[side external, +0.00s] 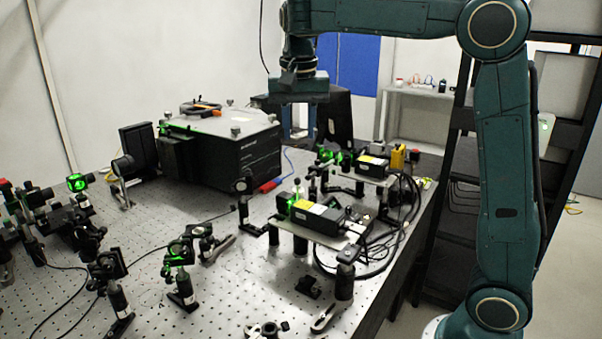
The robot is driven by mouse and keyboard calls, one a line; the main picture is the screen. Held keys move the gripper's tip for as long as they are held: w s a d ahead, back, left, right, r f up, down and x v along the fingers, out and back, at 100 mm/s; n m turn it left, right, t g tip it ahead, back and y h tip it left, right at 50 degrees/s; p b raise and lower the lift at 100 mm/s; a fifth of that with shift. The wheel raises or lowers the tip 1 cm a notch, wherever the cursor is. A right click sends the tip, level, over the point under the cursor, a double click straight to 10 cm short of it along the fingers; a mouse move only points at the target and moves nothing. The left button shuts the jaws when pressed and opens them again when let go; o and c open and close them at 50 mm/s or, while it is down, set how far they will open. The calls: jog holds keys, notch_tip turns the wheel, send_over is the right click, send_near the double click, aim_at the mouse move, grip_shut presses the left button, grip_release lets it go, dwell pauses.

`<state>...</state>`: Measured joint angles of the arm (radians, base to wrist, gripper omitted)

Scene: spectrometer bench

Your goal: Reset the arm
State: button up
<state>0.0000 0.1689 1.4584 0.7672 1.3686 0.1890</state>
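My gripper (298,128) hangs from my dark green arm above the back middle of the bench, pointing down. My arm rises at the right side of the picture and reaches left across the top. The gripper is above the bench and to the right of the large black spectrometer box (238,158).
The perforated optical bench (225,285) carries several mirror mounts on posts, some lit green (78,182). A black laser module (318,218) sits on a raised plate at the right, with looped black cables beside it. A black shelf rack (452,205) stands behind my arm.

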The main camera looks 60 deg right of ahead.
jog(key=s+a+f+n+t, duration=0.1)
jog(key=s+a+f+n, duration=0.1)
jog(key=s, duration=0.5)
jog(key=s+a+f+n+t+y, duration=0.1)
jog(key=s+a+f+n+t, duration=0.1)
jog(key=s+n, duration=0.3)
jog(key=s+a+f+n+t, duration=0.1)
jog(key=s+a+f+n, duration=0.2)
jog(key=s, duration=0.7)
jog(key=shift+s+f+n+t+y, duration=0.3)
jog(key=shift+f+n, duration=0.1)
jog(key=shift+f, duration=0.45)
